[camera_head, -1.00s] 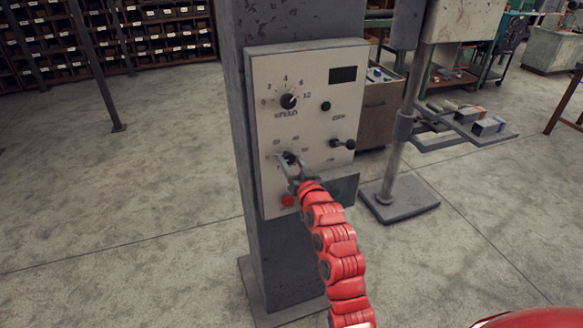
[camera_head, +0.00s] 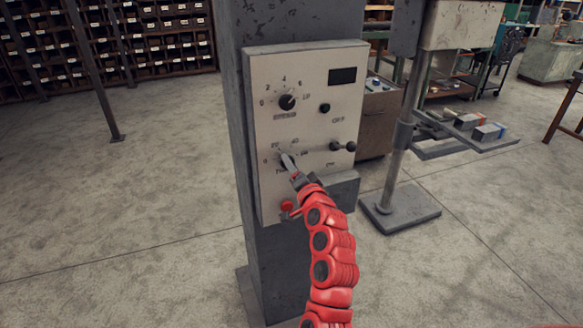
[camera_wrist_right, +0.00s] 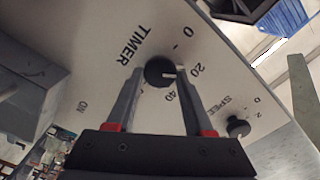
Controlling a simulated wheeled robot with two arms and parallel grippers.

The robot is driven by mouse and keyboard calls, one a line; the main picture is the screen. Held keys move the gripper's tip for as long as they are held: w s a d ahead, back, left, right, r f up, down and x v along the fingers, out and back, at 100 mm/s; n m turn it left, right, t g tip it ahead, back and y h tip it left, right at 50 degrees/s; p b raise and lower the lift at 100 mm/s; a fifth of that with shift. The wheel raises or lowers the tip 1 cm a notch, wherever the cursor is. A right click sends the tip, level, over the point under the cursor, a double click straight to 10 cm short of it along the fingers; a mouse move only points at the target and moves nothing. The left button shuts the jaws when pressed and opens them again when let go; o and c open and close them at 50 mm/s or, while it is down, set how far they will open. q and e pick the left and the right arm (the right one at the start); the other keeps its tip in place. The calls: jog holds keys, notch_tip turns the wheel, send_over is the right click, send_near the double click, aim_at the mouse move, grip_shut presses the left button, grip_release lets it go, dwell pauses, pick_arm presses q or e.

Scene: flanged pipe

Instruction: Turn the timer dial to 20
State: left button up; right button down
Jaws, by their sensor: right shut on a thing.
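The timer dial (camera_wrist_right: 158,72) is a round black knob with a white pointer line, on a pale control panel (camera_head: 305,125). In the right wrist view its line points right, toward the printed 20 (camera_wrist_right: 198,69); 0 and 40 are printed to either side of that mark. My right gripper (camera_wrist_right: 160,75) has one finger on each side of the dial and is shut on it. In the head view my right gripper (camera_head: 287,160) covers most of the dial, so its pointer is hidden there. My left gripper is out of view.
Above is a speed knob (camera_head: 287,102), also in the right wrist view (camera_wrist_right: 238,127). A small black knob (camera_head: 325,108), a lever (camera_head: 343,146) and a red button (camera_head: 287,206) are on the same panel. A grey box (camera_head: 340,187) juts out at lower right.

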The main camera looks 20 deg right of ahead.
jog(key=shift+m, duration=0.3)
jog(key=shift+c, duration=1.5)
grip_release()
jog(key=s+p, duration=0.4)
jog(key=s, duration=1.3)
jog(key=shift+s+d, duration=0.2)
jog(key=shift+d, duration=0.05)
